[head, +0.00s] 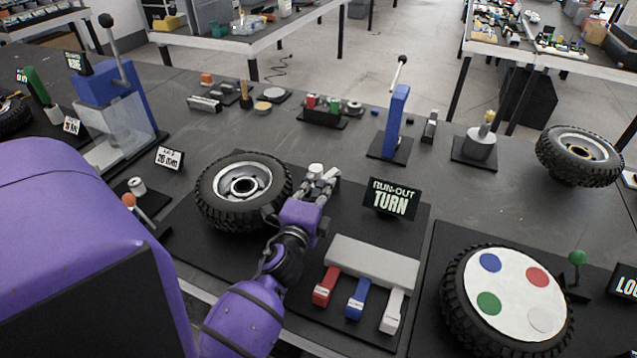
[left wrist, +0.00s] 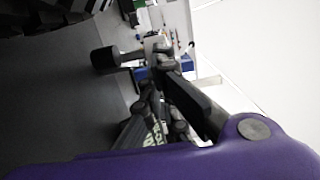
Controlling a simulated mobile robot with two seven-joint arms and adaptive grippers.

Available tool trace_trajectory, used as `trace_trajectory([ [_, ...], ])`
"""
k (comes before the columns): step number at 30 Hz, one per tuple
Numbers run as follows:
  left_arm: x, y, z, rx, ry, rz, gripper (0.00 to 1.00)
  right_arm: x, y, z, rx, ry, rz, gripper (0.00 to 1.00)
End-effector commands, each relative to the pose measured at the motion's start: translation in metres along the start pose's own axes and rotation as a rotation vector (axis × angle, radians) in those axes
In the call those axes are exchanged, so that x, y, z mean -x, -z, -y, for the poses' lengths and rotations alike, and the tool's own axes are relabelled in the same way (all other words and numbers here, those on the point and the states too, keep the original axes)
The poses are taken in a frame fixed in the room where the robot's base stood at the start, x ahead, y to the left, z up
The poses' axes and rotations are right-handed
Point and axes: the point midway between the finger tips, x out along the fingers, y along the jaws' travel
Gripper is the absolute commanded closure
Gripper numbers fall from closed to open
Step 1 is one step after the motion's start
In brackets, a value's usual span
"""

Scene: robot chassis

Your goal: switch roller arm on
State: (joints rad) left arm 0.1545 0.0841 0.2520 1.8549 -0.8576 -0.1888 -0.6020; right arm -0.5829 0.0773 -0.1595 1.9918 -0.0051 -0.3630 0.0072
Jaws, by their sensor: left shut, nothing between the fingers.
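A wheel with a black tyre (head: 243,190) lies flat on a dark board beside the RUN-OUT TURN sign (head: 391,198). A small pale cylinder (head: 315,170), perhaps part of the roller arm, shows just right of the tyre, at my left fingertips. My left gripper (head: 324,180) is shut and empty there; I cannot tell whether it touches that part. The left wrist view shows its dark fingers (left wrist: 180,95) close to a black cylinder on a grey stem (left wrist: 104,60), which may be the roller. The fingers hide much of the arm. My right gripper is not in view.
Red (head: 325,287), blue (head: 357,298) and white (head: 392,312) keys on a grey block (head: 372,262) lie in front of the sign. A wheel with coloured discs (head: 508,292) is at the right. A blue lever post (head: 395,122) stands behind the sign.

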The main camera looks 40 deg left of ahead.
Motion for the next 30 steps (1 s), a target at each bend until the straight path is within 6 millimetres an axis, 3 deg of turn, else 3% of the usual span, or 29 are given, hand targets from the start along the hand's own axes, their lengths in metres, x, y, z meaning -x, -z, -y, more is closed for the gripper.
trace_trajectory([
  [9,-0.003,-0.014,-0.001,-0.002,-0.001,0.001,1.0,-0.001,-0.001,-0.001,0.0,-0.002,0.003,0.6],
  [30,-0.003,-0.015,-0.001,-0.002,-0.001,0.001,1.0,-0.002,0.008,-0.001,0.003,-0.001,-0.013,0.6],
])
